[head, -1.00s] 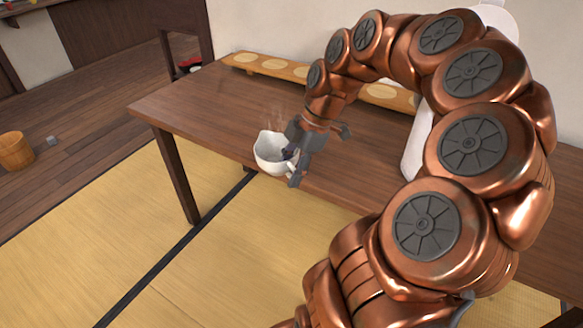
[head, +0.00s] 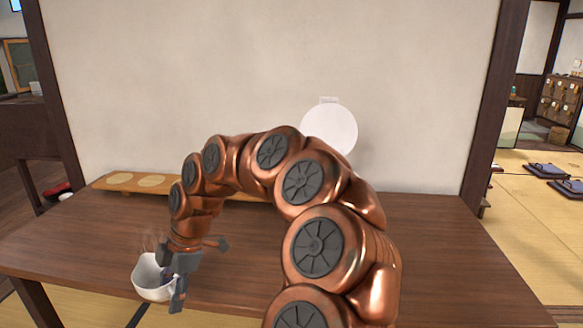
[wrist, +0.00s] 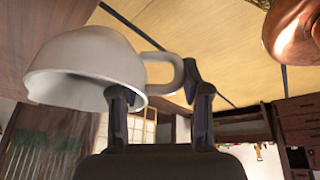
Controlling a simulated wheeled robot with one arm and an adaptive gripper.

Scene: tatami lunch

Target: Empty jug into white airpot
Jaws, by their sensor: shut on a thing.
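The white jug (head: 151,278), with steam rising from it, is at the left front of the table, and it also shows in the wrist view (wrist: 85,62). My gripper (head: 176,284) is shut on the jug's wall and handle side; in the wrist view its fingers (wrist: 160,97) stand either side of the handle's base. The jug looks about upright in the head view; its contents cannot be made out. A white round disc (head: 330,128), apparently the white airpot's raised lid, shows behind my arm. The airpot's body is hidden by my arm.
The brown wooden table (head: 430,250) is clear on its right side. A long wooden board with round pale spots (head: 140,182) lies along the back, by the plain wall (head: 250,70). Tatami with dark cushions (head: 545,168) is at the far right.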

